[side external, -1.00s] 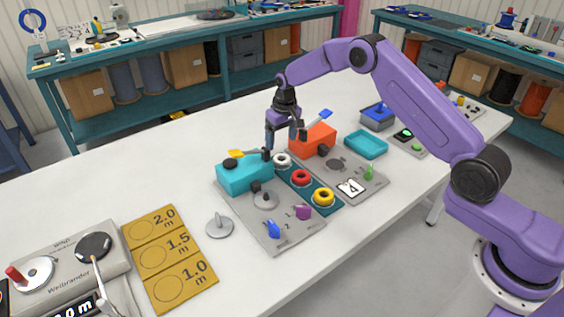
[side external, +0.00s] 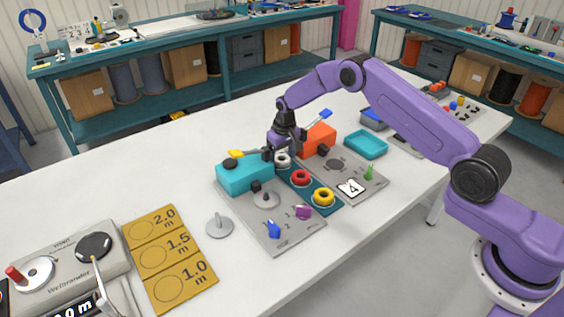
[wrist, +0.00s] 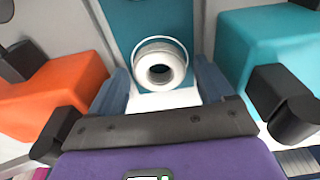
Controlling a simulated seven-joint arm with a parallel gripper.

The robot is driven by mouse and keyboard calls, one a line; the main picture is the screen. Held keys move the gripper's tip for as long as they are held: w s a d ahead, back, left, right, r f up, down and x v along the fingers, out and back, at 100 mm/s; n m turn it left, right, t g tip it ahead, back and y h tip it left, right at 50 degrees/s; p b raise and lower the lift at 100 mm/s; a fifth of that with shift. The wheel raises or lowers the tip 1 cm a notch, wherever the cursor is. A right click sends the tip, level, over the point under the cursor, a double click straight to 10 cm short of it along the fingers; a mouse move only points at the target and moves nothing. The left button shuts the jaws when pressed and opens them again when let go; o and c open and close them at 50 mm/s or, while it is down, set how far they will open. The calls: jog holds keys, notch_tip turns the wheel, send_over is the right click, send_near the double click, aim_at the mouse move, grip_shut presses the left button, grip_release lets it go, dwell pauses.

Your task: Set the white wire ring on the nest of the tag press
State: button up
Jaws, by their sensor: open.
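The white wire ring (side external: 283,161) stands at the back of a teal strip (side external: 329,208), in line with a red ring (side external: 300,178) and a yellow ring (side external: 323,196). My gripper (side external: 283,154) is open and low over the white ring, partly hiding it. In the wrist view the white ring (wrist: 162,66) lies between the blue-grey fingers; I cannot tell whether they touch it. An orange machine (side external: 318,138) has a grey base with a dark round spot (side external: 335,163) and a card marked 4. A teal machine (side external: 245,173) has a grey round seat (side external: 266,199). Neither is labelled as the tag press.
The orange and teal machines stand close on either side of my gripper. A blue lever (side external: 320,115) and a yellow lever (side external: 249,153) stick out nearby. A teal tray (side external: 366,144) is behind. The table's left back is clear.

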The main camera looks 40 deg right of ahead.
jog(key=c, duration=1)
jog(key=shift+o, duration=0.2)
notch_tip(320, 180, up, 8)
jog(key=shift+f, duration=0.25)
notch_tip(320, 180, up, 6)
jog(key=s+d, duration=1.1)
jog(key=d, duration=0.2)
jog(key=shift+d+f, duration=0.2)
jog(key=shift+f, duration=5.15)
